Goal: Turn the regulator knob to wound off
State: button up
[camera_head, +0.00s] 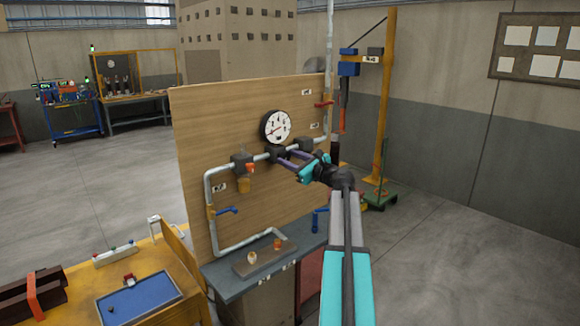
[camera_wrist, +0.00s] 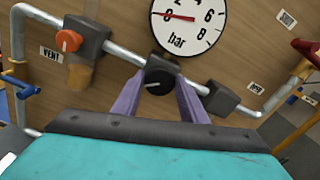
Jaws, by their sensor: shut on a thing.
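The black regulator knob (camera_wrist: 157,82) sits on the pipe run below the round bar gauge (camera_wrist: 190,18). A small light mark shows on its face, towards the left. My gripper (camera_wrist: 157,88) has its two purple fingers on either side of the knob and is shut on it. The gauge's red needle points left, near the low end of the scale. In the head view my gripper (camera_head: 286,160) reaches the pipe under the gauge (camera_head: 276,127), and the fingers hide most of the knob.
An orange knob (camera_wrist: 68,40) by the VENT label is left of my gripper. A blue lever (camera_head: 226,210) and a red handle (camera_head: 324,103) stick out from the pipework on the wooden panel (camera_head: 200,130). A grey shelf (camera_head: 225,276) lies below.

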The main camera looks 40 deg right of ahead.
jog(key=n+b, duration=0.2)
jog(key=b, duration=0.1)
jog(key=n+b, duration=0.4)
jog(key=b, duration=0.1)
jog(key=shift+a+f+n+b, duration=0.1)
jog(key=shift+f+n+b, duration=0.2)
jog(key=shift+f+n, duration=0.1)
jog(key=n+b, duration=0.3)
jog(key=shift+r+b, duration=0.1)
jog(key=shift+b, duration=0.25)
jog(key=shift+c, duration=0.2)
jog(key=shift+n+b, duration=0.45)
jog(key=shift+n, duration=0.15)
jog(key=shift+o, duration=0.2)
jog(key=shift+a+r, duration=0.1)
jog(key=shift+r, duration=0.05)
jog(key=o, duration=1)
jog(key=shift+s, duration=0.1)
jog(key=s+b, duration=0.1)
jog(key=s, duration=1.2)
jog(key=shift+s+b, duration=0.3)
jog(key=shift+b, duration=0.05)
